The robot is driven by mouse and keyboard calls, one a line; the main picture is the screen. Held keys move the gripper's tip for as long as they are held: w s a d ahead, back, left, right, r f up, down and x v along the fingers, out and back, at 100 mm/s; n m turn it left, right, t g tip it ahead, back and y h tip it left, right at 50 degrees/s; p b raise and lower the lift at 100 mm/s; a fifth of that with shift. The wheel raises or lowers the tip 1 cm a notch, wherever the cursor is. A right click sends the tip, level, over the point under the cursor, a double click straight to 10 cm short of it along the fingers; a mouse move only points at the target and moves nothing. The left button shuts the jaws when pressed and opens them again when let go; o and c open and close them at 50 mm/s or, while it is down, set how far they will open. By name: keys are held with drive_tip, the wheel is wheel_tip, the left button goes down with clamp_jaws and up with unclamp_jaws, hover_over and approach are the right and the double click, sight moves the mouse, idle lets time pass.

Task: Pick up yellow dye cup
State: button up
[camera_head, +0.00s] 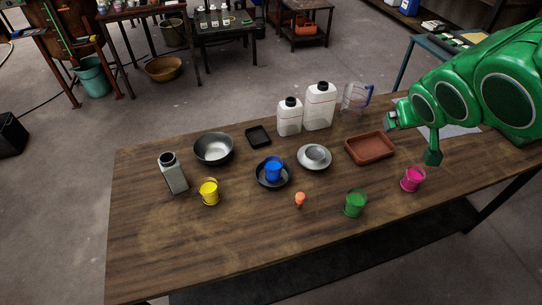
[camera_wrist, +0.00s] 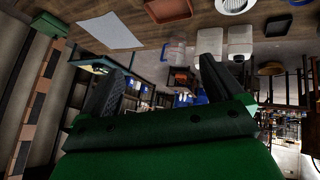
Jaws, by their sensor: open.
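The yellow dye cup (camera_head: 209,192) stands upright on the left part of the wooden table (camera_head: 150,235), in the head view. It is right of a grey square bottle (camera_head: 173,174) and in front of a dark metal bowl (camera_head: 213,149). My green arm reaches in from the right, and my gripper (camera_head: 411,130) is above the table's right part, far from the yellow cup. In the wrist view my gripper (camera_wrist: 155,85) has its two dark fingers spread wide with nothing between them. The yellow cup is not seen in the wrist view.
A blue cup (camera_head: 273,170) sits in a dark dish. A green cup (camera_head: 355,203), a pink cup (camera_head: 412,179), an orange peg-like piece (camera_head: 300,200), a terracotta tray (camera_head: 370,148) and white bottles (camera_head: 320,106) also stand on the table. The table's front left is clear.

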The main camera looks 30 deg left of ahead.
drive_tip(key=w+a+n+y, duration=0.2)
drive_tip(key=a+n+y, duration=0.25)
drive_tip(key=a, duration=1.15)
drive_tip(key=n+g+y, duration=0.8)
drive_tip(key=g+y, duration=0.1)
hover_over(209, 189)
drive_tip(key=d, duration=0.6)
drive_tip(key=f, duration=0.1)
drive_tip(key=shift+h, duration=0.35)
drive_tip(key=f, duration=1.9)
drive_tip(key=w+f, duration=0.1)
drive_tip(key=f, duration=0.9)
drive_tip(key=shift+w+f, duration=0.1)
drive_tip(key=shift+f, duration=0.25)
drive_tip(key=shift+w+x, duration=0.15)
drive_tip(key=shift+x, duration=1.85)
drive_tip(key=shift+w+x, duration=0.2)
drive_tip(key=shift+x, duration=1.8)
drive_tip(key=shift+s+f, duration=0.1)
drive_tip(key=c, duration=1.2)
